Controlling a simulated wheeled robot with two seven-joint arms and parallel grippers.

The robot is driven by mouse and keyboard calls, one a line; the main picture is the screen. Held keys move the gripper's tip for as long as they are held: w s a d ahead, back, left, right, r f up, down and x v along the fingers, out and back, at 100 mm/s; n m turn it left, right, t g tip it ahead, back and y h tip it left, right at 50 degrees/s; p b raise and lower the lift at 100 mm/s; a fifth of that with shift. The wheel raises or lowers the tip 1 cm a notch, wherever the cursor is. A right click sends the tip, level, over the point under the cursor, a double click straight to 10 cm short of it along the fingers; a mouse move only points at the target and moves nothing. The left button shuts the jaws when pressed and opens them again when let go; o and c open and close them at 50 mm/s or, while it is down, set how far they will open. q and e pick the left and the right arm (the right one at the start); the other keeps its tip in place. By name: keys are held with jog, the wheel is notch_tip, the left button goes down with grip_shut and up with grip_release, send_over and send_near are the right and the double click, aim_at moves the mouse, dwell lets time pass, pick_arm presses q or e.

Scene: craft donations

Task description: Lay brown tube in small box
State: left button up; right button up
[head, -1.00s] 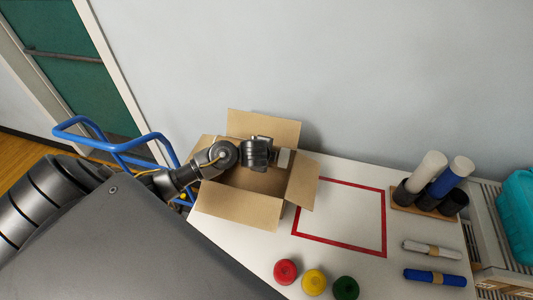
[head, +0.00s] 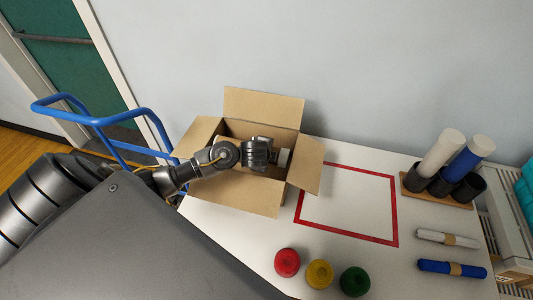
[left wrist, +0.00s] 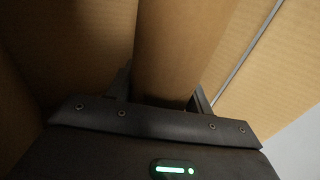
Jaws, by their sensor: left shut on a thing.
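The small box (head: 238,193) is an open cardboard carton with its flaps spread, standing at the left end of the white table. My left gripper (head: 272,158) is over the box opening in the head view, near its right side. In the left wrist view my left gripper (left wrist: 162,95) is shut on the brown tube (left wrist: 182,45), which runs away from the fingers between cardboard walls. In the head view the arm and gripper hide most of the tube. I cannot tell whether the tube touches the box floor. My right gripper is not in view.
A red outlined square (head: 347,202) on the table is empty. Red (head: 287,262), yellow (head: 319,273) and green (head: 354,281) round items lie in front. A holder (head: 440,190) with white and blue tubes stands right, near white and blue rolls. A blue-railed cart (head: 98,121) stands left.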

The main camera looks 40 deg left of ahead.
pick_arm(q)
jog(key=shift+f+b, duration=0.85)
jog(key=shift+f, duration=0.45)
